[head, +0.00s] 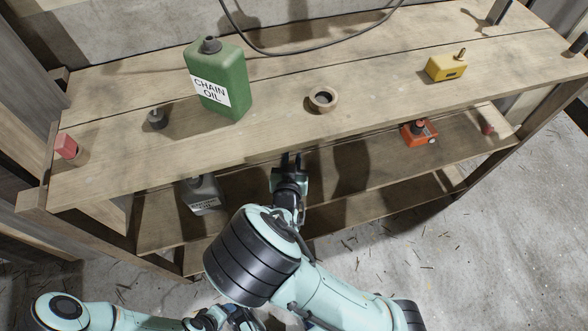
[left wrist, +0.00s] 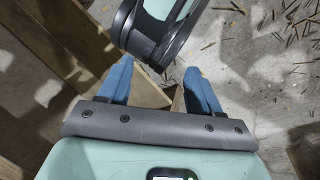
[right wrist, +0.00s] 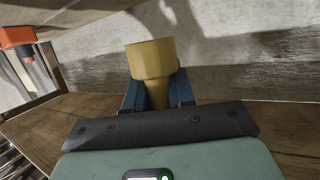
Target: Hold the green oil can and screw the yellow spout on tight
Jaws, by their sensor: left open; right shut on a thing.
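The green oil can (head: 235,75) stands upright on the top board, its white label reading CHAIN OIL and a dark neck on top. My right gripper (head: 291,158) is at the front edge of the top board, low and to the right of the can. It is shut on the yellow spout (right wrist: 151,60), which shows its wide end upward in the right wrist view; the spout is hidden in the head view. My left gripper (left wrist: 158,70) is open and empty, low in front of the bench, above the floor. Nothing touches the can.
On the top board are a dark cap (head: 156,119), a wooden ring (head: 322,99), a yellow box (head: 446,67) and a red block (head: 66,147). A grey can (head: 203,195) and an orange box (head: 419,135) are on the lower shelf. A cable hangs at the back.

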